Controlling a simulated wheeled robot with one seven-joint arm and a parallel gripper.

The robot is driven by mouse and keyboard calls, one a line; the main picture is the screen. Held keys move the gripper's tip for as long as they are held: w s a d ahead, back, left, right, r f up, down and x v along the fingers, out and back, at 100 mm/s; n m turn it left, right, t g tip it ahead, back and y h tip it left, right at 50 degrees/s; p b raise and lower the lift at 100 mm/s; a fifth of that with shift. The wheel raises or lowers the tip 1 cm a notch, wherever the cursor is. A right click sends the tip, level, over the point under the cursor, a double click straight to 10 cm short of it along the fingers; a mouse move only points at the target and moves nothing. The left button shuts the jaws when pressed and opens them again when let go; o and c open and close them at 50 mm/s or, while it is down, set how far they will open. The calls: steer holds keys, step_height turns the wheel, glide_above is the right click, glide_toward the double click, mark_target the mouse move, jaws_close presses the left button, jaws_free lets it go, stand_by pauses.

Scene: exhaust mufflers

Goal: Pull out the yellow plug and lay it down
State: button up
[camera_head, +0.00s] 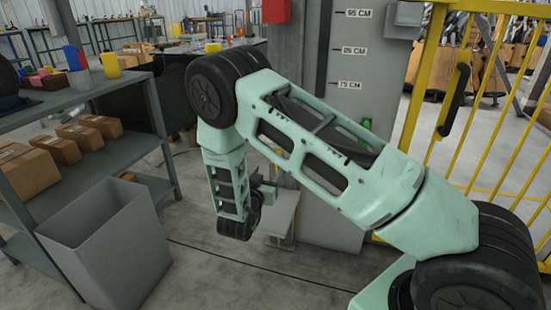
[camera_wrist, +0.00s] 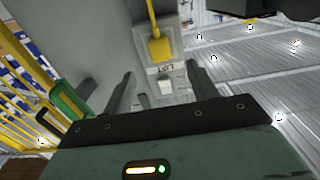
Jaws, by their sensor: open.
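The yellow plug (camera_wrist: 160,48) sits in a pale socket plate (camera_wrist: 173,38) on a grey surface, ahead of my gripper in the wrist view. A yellow cable (camera_wrist: 150,12) runs from it to the top edge. My gripper (camera_wrist: 162,82) is open, with one finger on each side of the picture and nothing held between them. The plug appears beyond the fingertips, apart from them. A small label and a white block (camera_wrist: 166,87) show below the plug, between the fingers. In the head view my arm hides the plug.
A grey cabinet (camera_head: 345,90) with height marks stands behind my arm. A yellow fence (camera_head: 415,90) is at right. Shelves with cardboard boxes (camera_head: 32,170) and a grey bin (camera_head: 108,240) stand at left. A green part (camera_wrist: 68,100) is left of my gripper. Floor near the bin is clear.

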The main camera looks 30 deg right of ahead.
steer(key=b+x, duration=0.1)
steer(key=x, duration=0.8)
stand_by(1.4)
jaws_close()
steer(key=shift+s+a, duration=0.1)
steer(key=shift+a, duration=0.05)
steer(key=shift+p+v, duration=0.8)
steer(key=shift+v, duration=2.15)
steer(key=shift+f, duration=0.1)
